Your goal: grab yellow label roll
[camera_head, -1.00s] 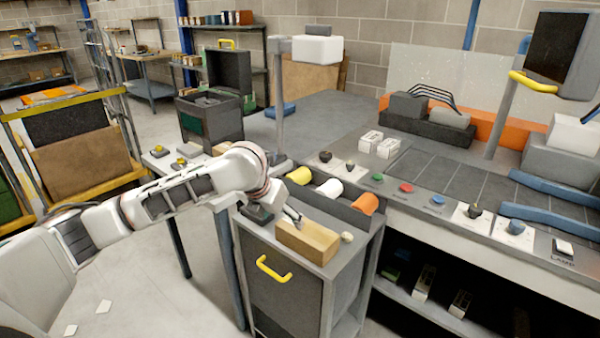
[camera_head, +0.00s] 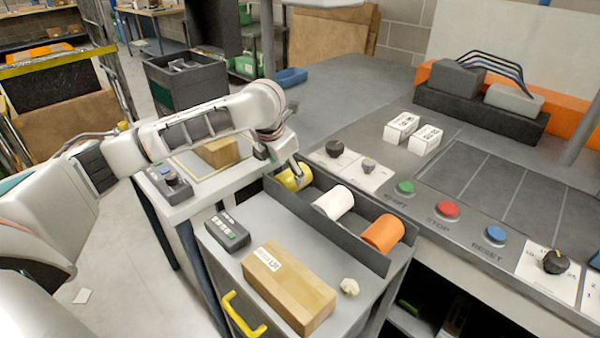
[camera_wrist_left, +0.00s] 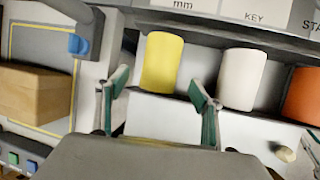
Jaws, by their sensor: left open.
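The yellow label roll (camera_head: 293,179) lies in the left end of a dark trough on the grey cabinet, partly covered by my gripper in the head view. In the left wrist view the yellow roll (camera_wrist_left: 162,62) shows between the two fingers, with a visible gap on each side. My left gripper (camera_wrist_left: 160,84) is open and empty, its fingertips close to the roll; in the head view the left gripper (camera_head: 298,168) is at the roll's upper side. I cannot tell whether it touches. My right gripper is not in view.
A white roll (camera_head: 334,202) and an orange roll (camera_head: 383,233) share the trough (camera_head: 345,238). A wooden block (camera_head: 288,287), a small keypad (camera_head: 227,231) and a pale lump (camera_head: 349,287) lie on the cabinet top in front. The button panel (camera_head: 425,215) borders the trough on the right.

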